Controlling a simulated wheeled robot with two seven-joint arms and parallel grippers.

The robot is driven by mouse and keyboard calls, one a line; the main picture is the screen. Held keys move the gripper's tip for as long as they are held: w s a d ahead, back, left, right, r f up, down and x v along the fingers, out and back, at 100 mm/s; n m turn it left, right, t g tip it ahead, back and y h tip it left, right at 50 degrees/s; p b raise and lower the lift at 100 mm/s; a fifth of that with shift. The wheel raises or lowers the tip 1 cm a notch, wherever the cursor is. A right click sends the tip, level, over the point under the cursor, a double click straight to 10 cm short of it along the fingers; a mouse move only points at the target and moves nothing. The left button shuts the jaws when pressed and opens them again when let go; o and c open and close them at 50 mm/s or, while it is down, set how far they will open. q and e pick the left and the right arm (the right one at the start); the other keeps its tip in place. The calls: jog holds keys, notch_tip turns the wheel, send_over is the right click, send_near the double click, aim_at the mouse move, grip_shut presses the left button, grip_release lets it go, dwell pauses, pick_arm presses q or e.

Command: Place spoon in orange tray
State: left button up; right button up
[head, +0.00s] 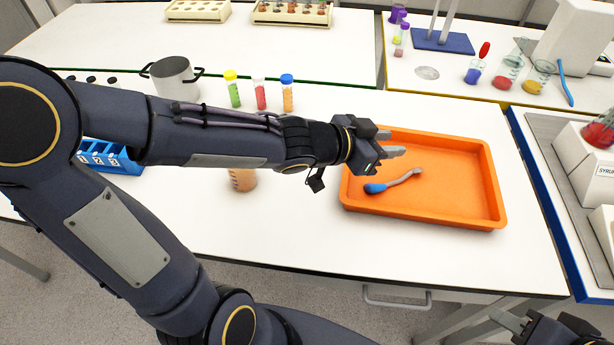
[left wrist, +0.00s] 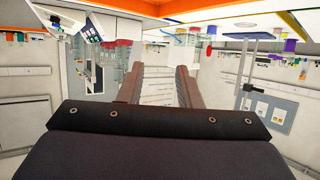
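The orange tray (head: 440,216) sits on the white table right of centre in the head view. The spoon (head: 403,181), with a blue end and a greyish handle, lies inside the tray at its left part. My left gripper (head: 393,142) is above the tray's left rear part, behind the spoon and apart from it. Its fingers, also seen in the left wrist view (left wrist: 164,75), are spread with nothing between them. An orange strip of the tray (left wrist: 190,10) crosses the top of that view. My right gripper (head: 505,322) is partly in view at the bottom right; its fingers are unclear.
A metal pot (head: 174,78), several capped tubes (head: 260,93) and a blue rack (head: 118,162) stand to the left. A brown-orange cup (head: 243,180) is partly hidden under my left arm. Flasks (head: 506,78) stand on the table behind. The table in front of the tray is clear.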

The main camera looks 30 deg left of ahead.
pick_arm(q)
jog(key=s+a+f+n+g+y, duration=0.1)
jog(key=s+a+n+y, duration=0.25)
jog(key=a, duration=0.35)
jog(key=s+a+f+n+y, duration=0.1)
jog(key=s+a+n+y, duration=0.3)
jog(key=a, duration=0.4)
jog(key=s+f+n+g+h, duration=0.1)
jog(key=s+g, duration=0.1)
jog(key=s, duration=0.5)
jog(key=s+d+f+n+g+h, duration=0.1)
jog(key=s+g, duration=0.1)
jog(key=s, duration=0.5)
jog(key=shift+s+d+f+h, duration=0.2)
jog(key=shift+d+f+h, duration=0.1)
jog(key=shift+f+h, duration=0.05)
